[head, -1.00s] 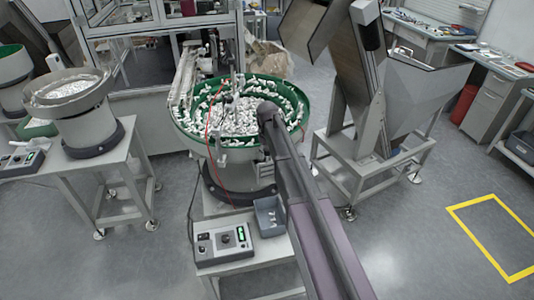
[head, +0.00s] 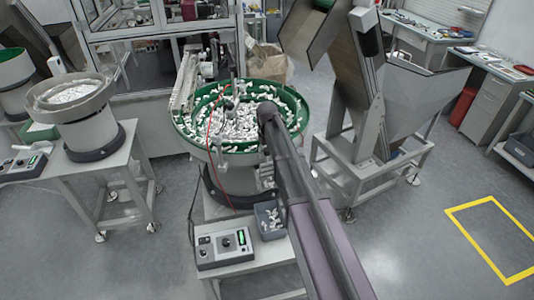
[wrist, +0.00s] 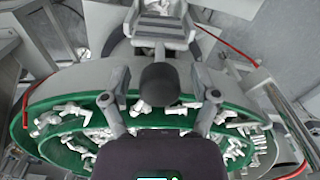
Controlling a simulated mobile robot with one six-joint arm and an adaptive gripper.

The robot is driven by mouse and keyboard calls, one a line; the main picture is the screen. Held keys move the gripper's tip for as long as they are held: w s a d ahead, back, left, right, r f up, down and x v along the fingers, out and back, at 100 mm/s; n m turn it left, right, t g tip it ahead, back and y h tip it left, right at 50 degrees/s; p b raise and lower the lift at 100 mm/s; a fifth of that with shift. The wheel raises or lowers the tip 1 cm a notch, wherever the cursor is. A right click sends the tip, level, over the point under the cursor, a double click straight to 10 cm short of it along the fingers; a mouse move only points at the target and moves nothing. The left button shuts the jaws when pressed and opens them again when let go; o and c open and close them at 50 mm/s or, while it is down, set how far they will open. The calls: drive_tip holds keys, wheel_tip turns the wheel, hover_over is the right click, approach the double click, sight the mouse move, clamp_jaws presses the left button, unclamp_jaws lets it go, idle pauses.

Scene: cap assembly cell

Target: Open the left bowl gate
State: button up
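The left bowl (head: 178,125), green-rimmed and full of white parts, stands in the middle of the head view; its green wall also shows in the wrist view (wrist: 62,95). A grey chute-like gate part (wrist: 160,38) sits at the bowl's outer side, with white parts on it. A dark rounded knob (wrist: 160,85) stands before it. My gripper (wrist: 160,98) is open, with one finger on each side of the knob and visible gaps to both. In the head view my arm hides the gripper and most of the gate.
A grey bin (head: 262,207) with white parts stands below the bowl, beside a control box (head: 224,248). Another bowl (head: 90,128) stands on a table at left. A hopper on a metal frame (head: 372,165) stands at right. Floor with yellow marking (head: 470,205) is clear.

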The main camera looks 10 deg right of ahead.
drive_tip(key=shift+f, duration=0.2)
drive_tip(key=shift+f+b, duration=2.4)
drive_tip(key=shift+b, duration=0.15)
wheel_tip(320, 180, up, 14)
drive_tip(key=p, duration=1.4)
drive_tip(key=shift+r, duration=0.15)
drive_tip(key=shift+s+d+f+b, duration=0.25)
drive_tip(key=shift+s+f+b, duration=0.4)
drive_tip(key=shift+s+f, duration=0.15)
drive_tip(key=s+d+f+m+b, duration=0.2)
drive_tip(key=s+d+f+b, duration=0.1)
drive_tip(key=s+f+b, duration=0.7)
drive_tip(key=s+d+f+m+b, duration=0.2)
drive_tip(key=s+d+f+b, duration=0.1)
drive_tip(key=s+f+b, duration=0.7)
drive_tip(key=s, duration=0.4)
drive_tip(key=shift+s+d, duration=0.25)
drive_tip(key=shift+s, duration=0.1)
wheel_tip(320, 180, up, 24)
drive_tip(key=n+p, duration=0.4)
drive_tip(key=p, duration=2)
hover_over(267, 163)
drive_tip(key=shift+d+r, duration=0.15)
drive_tip(key=shift+w+r, duration=0.1)
drive_tip(key=shift+w, duration=0.25)
